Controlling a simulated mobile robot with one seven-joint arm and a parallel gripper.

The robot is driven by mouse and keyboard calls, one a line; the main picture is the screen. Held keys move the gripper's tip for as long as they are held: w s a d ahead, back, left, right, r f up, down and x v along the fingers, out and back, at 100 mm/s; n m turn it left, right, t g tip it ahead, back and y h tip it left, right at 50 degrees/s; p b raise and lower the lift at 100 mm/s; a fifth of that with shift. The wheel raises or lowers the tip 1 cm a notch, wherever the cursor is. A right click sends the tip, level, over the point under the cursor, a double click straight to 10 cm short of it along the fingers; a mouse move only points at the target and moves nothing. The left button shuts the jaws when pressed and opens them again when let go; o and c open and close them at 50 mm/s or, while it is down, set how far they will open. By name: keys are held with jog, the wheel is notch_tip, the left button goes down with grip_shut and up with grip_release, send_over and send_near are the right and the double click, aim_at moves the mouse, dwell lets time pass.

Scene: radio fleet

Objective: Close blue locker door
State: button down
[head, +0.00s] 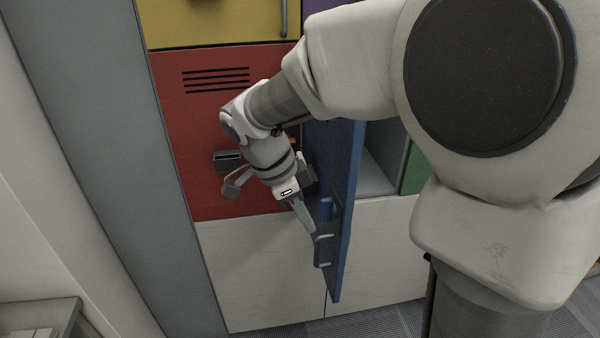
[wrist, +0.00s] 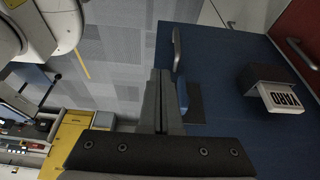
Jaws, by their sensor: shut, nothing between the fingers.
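The blue locker door (head: 348,205) stands swung open toward me, seen nearly edge-on in the head view. Its face (wrist: 225,75) fills the right-middle of the wrist view. The grey bar handle (wrist: 177,50) is near the door's free edge. My gripper (head: 312,230) is shut and empty, on the outer-face side of the door, close to the handle. In the wrist view its fingers (wrist: 162,75) point toward the handle; I cannot tell whether they touch the door. The open grey compartment (head: 375,170) is partly hidden by the door and my arm.
A red locker door (head: 205,125) is shut left of the blue one, with a yellow door (head: 215,20) above it. A green panel (head: 415,170) is right of the compartment. Pale panels (head: 260,265) are below. A YARD label (wrist: 285,97) sits on the blue door.

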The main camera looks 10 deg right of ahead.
aim_at(330, 220)
jog(key=shift+d+f+p, duration=0.2)
jog(key=shift+d, duration=0.55)
jog(key=shift+d+f+p, duration=0.15)
jog(key=shift+d+f, duration=0.1)
jog(key=shift+d, duration=0.55)
jog(key=shift+d+f+p, duration=0.2)
jog(key=shift+d, duration=0.55)
jog(key=shift+d, duration=0.1)
